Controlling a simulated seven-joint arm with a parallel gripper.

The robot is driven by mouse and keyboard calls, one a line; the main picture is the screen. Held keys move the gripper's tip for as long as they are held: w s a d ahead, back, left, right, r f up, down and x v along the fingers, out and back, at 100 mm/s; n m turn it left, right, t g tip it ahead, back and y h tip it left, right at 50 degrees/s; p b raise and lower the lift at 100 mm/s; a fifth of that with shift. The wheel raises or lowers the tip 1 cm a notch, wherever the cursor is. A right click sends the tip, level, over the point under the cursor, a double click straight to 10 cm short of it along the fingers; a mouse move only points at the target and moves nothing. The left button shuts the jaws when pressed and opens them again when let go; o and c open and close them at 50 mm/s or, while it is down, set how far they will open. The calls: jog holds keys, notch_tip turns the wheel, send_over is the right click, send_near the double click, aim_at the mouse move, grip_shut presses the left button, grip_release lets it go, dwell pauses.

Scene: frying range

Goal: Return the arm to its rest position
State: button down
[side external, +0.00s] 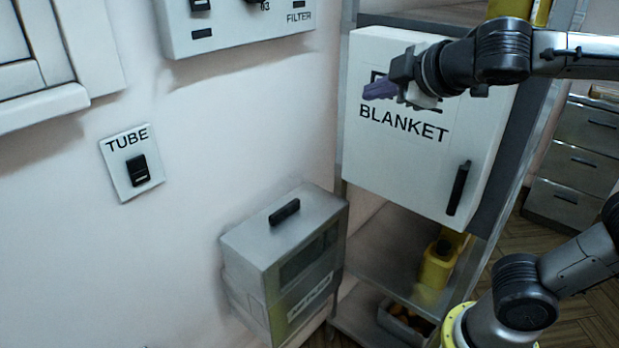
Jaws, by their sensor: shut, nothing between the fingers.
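My gripper (378,90) is at the upper right, at the end of my dark grey arm. Its purple fingers point left and are shut with nothing between them. It is in front of the upper part of the white cabinet (388,176) marked BLANKET and covers part of a dark symbol there. I cannot tell the exact gap between the fingers and the cabinet door. The cabinet door appears closed, with a black handle (458,188) at its lower right.
A grey metal box (285,245) with a black handle stands below, left of a shelf with a yellow bottle (438,264). A TUBE switch plate (132,162) and a FILTER panel (235,28) are on the wall. Drawers (575,160) stand at right.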

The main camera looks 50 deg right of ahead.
jog(key=s+a+f+m+g+y, duration=0.2)
jog(key=s+f+m+g+y, duration=0.2)
jog(key=s+f, duration=1)
notch_tip(320, 180, down, 2)
jog(key=m+g, duration=0.2)
jog(key=m, duration=0.2)
jog(key=shift+s, duration=0.2)
jog(key=c, duration=1.5)
grip_release()
jog(key=shift+c, duration=0.2)
